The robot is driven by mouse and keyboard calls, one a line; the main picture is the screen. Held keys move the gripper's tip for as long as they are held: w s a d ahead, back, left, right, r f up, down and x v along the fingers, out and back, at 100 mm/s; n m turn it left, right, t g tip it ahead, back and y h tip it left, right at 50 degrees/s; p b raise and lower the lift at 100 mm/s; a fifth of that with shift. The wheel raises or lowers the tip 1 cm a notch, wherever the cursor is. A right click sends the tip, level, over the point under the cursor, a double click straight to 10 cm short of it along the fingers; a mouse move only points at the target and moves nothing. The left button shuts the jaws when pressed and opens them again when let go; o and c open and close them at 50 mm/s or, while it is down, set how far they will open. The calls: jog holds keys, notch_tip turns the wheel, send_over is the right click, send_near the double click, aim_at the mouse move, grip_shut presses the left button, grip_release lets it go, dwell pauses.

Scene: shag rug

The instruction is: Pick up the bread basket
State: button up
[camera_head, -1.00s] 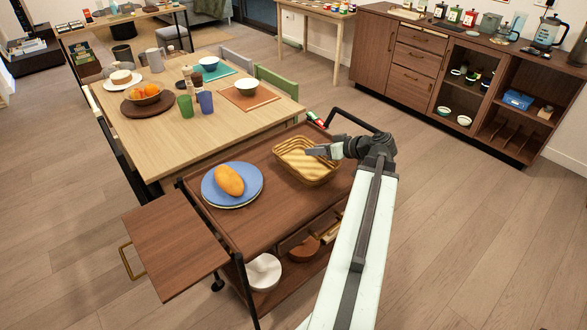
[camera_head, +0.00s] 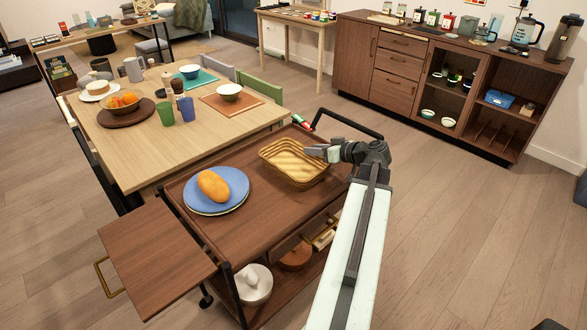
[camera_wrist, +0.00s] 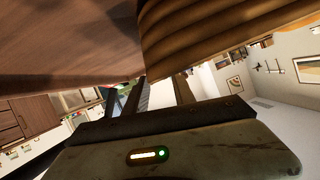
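The bread basket (camera_head: 293,177) is a tan woven oval basket on the right part of the brown cart top (camera_head: 258,212). My gripper (camera_head: 318,152) is at its right rim, with a dark finger reaching over the rim in the head view. In the wrist view the ribbed basket wall (camera_wrist: 215,30) fills the top right, close to the fingertips. My gripper (camera_wrist: 160,90) shows two fingers with a gap between them; no firm hold on the rim is visible. Whether the fingers touch the basket is hard to tell.
Blue plates (camera_head: 232,197) with an orange-yellow loaf (camera_head: 213,186) stand left of the basket. A dark cart handle (camera_head: 345,113) rises behind it. The dining table (camera_head: 140,165) with bowls and cups is beyond on the left. Open floor (camera_head: 450,240) lies to the right.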

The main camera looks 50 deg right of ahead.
jog(key=x, duration=0.2)
jog(key=shift+w+f, duration=0.2)
jog(key=shift+r, duration=0.1)
grip_shut()
dwell(1.1)
